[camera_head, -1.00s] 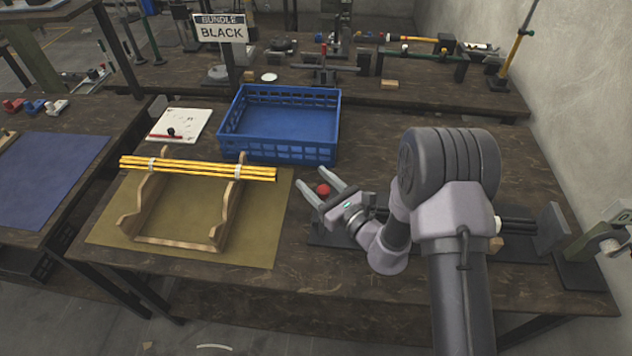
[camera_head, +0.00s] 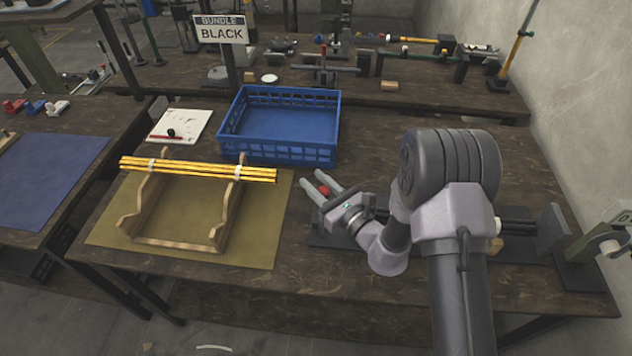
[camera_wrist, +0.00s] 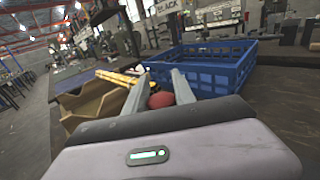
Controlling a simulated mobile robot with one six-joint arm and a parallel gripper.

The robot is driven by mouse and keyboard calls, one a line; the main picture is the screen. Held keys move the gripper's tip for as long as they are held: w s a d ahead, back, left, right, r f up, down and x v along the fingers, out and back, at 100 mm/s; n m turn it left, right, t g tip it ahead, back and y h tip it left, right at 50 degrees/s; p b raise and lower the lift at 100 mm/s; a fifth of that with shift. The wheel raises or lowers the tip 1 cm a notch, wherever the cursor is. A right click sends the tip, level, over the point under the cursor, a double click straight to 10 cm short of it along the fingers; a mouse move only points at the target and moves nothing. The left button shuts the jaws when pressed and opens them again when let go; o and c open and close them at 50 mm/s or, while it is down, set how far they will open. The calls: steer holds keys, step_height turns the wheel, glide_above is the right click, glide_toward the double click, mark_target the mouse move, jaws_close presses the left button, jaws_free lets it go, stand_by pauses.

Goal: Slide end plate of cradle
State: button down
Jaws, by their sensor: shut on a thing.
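My gripper (camera_head: 322,186) is shut on a red ball knob (camera_head: 325,190), which shows between the two fingers. The wrist view also shows the red knob (camera_wrist: 161,99) between the fingertips. The cradle lies on the table at the right, with a dark base (camera_head: 325,236) and black rods (camera_head: 518,226) along it. My arm covers much of its middle. A grey upright plate (camera_head: 552,230) stands at its right end. The end plate at the knob's side is hidden behind my gripper.
A blue crate (camera_head: 282,153) stands behind my gripper. A wooden rack (camera_head: 180,242) holding yellow rods (camera_head: 198,169) stands on an olive mat (camera_head: 262,235) to the left. A sign reading BUNDLE BLACK (camera_head: 220,30) stands at the back. Bare tabletop lies right of the crate.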

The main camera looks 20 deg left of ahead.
stand_by(0.8)
steer(key=d, duration=0.3)
steer(key=w+d, duration=0.1)
steer(key=d, duration=0.2)
steer(key=w+d+b, duration=0.1)
steer(key=d, duration=0.1)
steer(key=shift+d, duration=0.4)
steer(key=c, duration=1)
jaws_free()
steer(key=shift+c, duration=0.2)
steer(key=p+v, duration=0.2)
steer(key=v, duration=1.5)
steer(key=shift+s+p, duration=0.2)
steer(key=shift+p, duration=0.15)
